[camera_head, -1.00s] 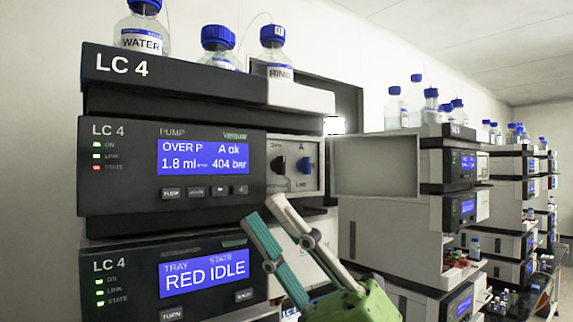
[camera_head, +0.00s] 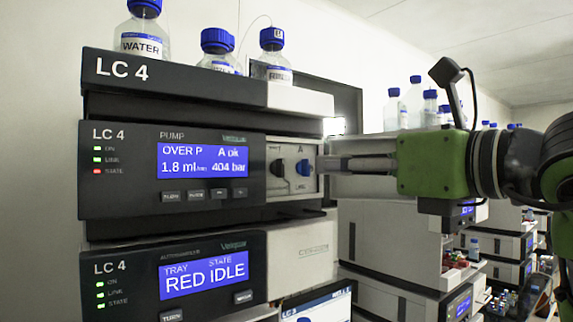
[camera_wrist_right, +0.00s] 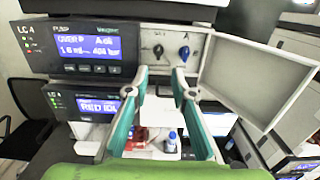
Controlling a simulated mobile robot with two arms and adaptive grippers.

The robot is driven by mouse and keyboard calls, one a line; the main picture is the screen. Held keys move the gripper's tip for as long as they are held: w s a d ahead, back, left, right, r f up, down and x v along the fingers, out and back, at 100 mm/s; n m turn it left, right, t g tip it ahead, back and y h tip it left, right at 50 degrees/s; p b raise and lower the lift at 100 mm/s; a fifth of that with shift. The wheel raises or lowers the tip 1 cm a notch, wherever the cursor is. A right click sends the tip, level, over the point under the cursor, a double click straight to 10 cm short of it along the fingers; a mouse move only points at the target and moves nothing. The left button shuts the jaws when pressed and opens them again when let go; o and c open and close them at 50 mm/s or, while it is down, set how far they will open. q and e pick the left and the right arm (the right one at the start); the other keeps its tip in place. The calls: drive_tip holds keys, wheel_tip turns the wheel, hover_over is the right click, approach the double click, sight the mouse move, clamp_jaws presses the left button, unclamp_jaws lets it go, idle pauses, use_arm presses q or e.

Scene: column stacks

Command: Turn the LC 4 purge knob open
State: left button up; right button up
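The LC 4 pump (camera_head: 120,190) shows "OVER P" and 404 bar on its blue display, with a red STATE light. Its bay at the right end holds a black knob (camera_head: 278,167) and a blue knob (camera_head: 304,168). Both knobs also show in the right wrist view, the black one (camera_wrist_right: 158,51) left of the blue one (camera_wrist_right: 184,53). My right gripper (camera_head: 326,163) points left at the bay, close to the blue knob. In the right wrist view its two teal fingers (camera_wrist_right: 160,76) are spread with nothing between them; the knobs appear just beyond the tips. My left gripper is not in view.
The bay's open door panel (camera_wrist_right: 262,68) stands to the right of the fingers. The LC 4 autosampler (camera_head: 130,272) sits below, reading "RED IDLE". Capped bottles (camera_head: 143,35) stand on top of the stack. Other stacks stand behind at right.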

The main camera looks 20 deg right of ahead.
sight(283, 166)
drive_tip(key=p+x, duration=0.4)
drive_tip(key=x, duration=0.7)
drive_tip(key=shift+w+a+p, duration=0.15)
drive_tip(key=shift+w+p, duration=0.1)
drive_tip(key=shift+p, duration=0.1)
drive_tip(key=shift+w+a+f, duration=0.15)
drive_tip(key=shift+w+a, duration=0.1)
drive_tip(key=shift+w, duration=0.45)
clamp_jaws()
